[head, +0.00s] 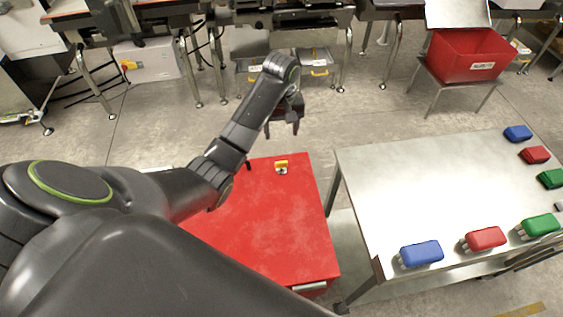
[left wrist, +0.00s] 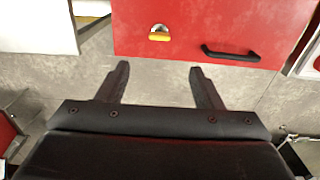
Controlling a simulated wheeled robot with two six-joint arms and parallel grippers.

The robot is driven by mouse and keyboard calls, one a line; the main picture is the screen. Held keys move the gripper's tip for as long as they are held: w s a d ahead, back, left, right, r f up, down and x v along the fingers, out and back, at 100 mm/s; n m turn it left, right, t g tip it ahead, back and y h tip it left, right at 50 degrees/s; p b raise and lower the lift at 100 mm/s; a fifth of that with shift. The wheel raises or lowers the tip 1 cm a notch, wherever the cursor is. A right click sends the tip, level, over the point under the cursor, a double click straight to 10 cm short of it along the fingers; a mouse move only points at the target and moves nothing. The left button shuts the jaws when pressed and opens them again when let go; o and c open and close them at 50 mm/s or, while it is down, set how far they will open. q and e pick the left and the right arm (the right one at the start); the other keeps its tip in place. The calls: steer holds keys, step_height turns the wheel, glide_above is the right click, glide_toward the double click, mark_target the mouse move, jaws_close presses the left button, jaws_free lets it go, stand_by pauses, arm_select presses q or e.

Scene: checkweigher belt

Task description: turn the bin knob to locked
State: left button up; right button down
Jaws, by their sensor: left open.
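The bin knob (head: 281,164) is a small yellow bar on a pale round plate, at the far edge of the red bin's top in the head view. In the left wrist view the knob (left wrist: 159,39) lies crosswise, just beyond the fingertips and roughly centred between them. The red bin (head: 270,225) is partly hidden by my left arm. My left gripper (head: 282,131) is open and empty, apart from the knob and beyond it in the head view. It also shows in the left wrist view (left wrist: 158,68). My right gripper is not in view.
A black handle (left wrist: 231,53) is on the red bin beside the knob. A steel table (head: 430,190) with blue, red and green blocks stands at the right. A red crate (head: 468,58) sits on a stand behind. Bare floor surrounds my left gripper.

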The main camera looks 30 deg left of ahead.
arm_select(q)
steer(key=b, duration=0.2)
glide_toward(281, 162)
step_height(281, 162, down, 3)
steer(key=shift+f+p, duration=0.15)
steer(key=shift+p, duration=0.75)
step_height(281, 162, down, 6)
steer(key=shift+w+f, duration=0.1)
steer(key=shift+f, duration=0.05)
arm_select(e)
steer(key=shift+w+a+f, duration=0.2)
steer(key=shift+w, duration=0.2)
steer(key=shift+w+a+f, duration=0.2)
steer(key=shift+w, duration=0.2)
arm_select(q)
steer(key=shift+c, duration=0.3)
steer(key=c, duration=0.9)
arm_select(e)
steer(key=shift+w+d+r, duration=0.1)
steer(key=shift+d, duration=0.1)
